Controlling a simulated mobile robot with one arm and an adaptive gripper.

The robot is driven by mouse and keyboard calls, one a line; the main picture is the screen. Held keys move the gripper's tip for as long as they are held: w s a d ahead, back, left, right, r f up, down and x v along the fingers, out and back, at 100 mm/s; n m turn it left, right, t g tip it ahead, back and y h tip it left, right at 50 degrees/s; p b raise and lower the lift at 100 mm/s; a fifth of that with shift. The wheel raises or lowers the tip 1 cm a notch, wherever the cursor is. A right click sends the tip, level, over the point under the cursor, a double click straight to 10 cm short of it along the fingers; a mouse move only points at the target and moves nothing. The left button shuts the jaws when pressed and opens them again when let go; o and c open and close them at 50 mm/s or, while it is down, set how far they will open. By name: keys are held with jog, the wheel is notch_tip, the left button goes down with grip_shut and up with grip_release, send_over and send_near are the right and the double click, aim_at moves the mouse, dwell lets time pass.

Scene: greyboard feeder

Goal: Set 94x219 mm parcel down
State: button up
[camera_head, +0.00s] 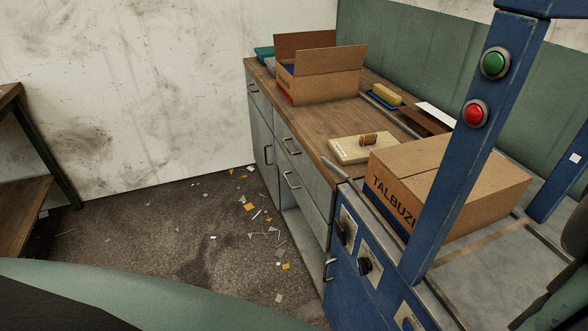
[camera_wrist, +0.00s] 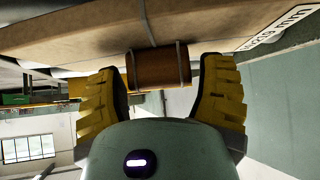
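In the wrist view the parcel (camera_wrist: 80,42) is a brown, flat-faced package across the top of the picture. The far ends of the parcel lie outside the picture. Neither my gripper nor this held parcel can be made out in the head view.
A wooden-topped cabinet (camera_head: 316,118) carries an open carton (camera_head: 328,85), a pale package with a brown handle (camera_head: 355,152) and a yellow object (camera_head: 386,95). A "TALBUZI" box (camera_head: 465,165) sits on the blue machine (camera_head: 365,285). Scraps litter the open floor (camera_head: 180,225).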

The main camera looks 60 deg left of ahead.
jog(key=o, duration=0.4)
jog(key=shift+a, duration=0.1)
jog(key=shift+v, duration=3.7)
